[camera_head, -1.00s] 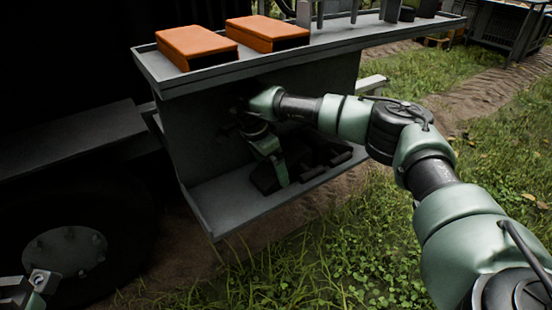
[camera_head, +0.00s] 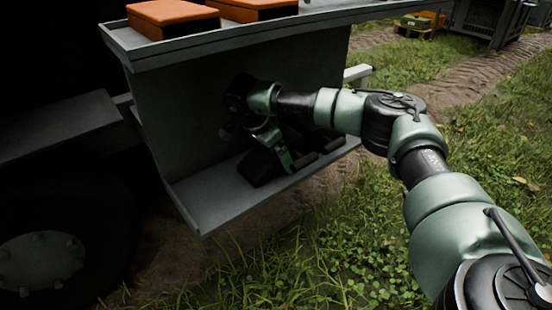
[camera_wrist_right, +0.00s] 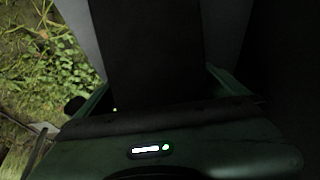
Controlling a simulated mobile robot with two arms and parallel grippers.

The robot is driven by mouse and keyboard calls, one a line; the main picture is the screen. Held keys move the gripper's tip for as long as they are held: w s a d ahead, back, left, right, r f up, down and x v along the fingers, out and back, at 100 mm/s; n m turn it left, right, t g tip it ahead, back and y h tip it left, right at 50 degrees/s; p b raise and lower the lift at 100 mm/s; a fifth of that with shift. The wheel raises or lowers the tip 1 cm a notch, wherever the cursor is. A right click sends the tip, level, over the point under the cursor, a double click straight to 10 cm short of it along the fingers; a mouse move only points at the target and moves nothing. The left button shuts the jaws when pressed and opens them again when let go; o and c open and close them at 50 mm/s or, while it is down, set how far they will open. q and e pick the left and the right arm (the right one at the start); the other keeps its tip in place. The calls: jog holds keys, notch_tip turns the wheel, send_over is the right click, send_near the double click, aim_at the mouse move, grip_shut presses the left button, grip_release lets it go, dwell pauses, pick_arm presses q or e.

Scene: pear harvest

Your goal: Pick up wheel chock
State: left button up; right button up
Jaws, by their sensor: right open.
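The black wheel chock (camera_head: 258,168) lies among dark objects on the lower grey shelf under the workbench in the head view. It is partly hidden by my right gripper (camera_head: 275,150), which reaches down at it from above. In the right wrist view a large dark block, apparently the chock (camera_wrist_right: 145,50), fills the space between the green fingers of my right gripper (camera_wrist_right: 160,92). The fingers are spread apart on either side of it. Whether they touch it cannot be told in the dark. My left gripper is not in view.
The shelf (camera_head: 205,205) has a low rim and a back wall. Above it, the upper shelf (camera_head: 175,48) with orange boxes (camera_head: 172,17) overhangs. A large wheel (camera_head: 50,255) stands at lower left. Grass (camera_head: 330,250) is open in front.

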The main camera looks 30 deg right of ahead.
jog(key=c, duration=1.9)
jog(key=shift+r, duration=0.15)
jog(key=shift+c, duration=0.5)
jog(key=shift+r+p, duration=0.15)
jog(key=shift+p, duration=0.15)
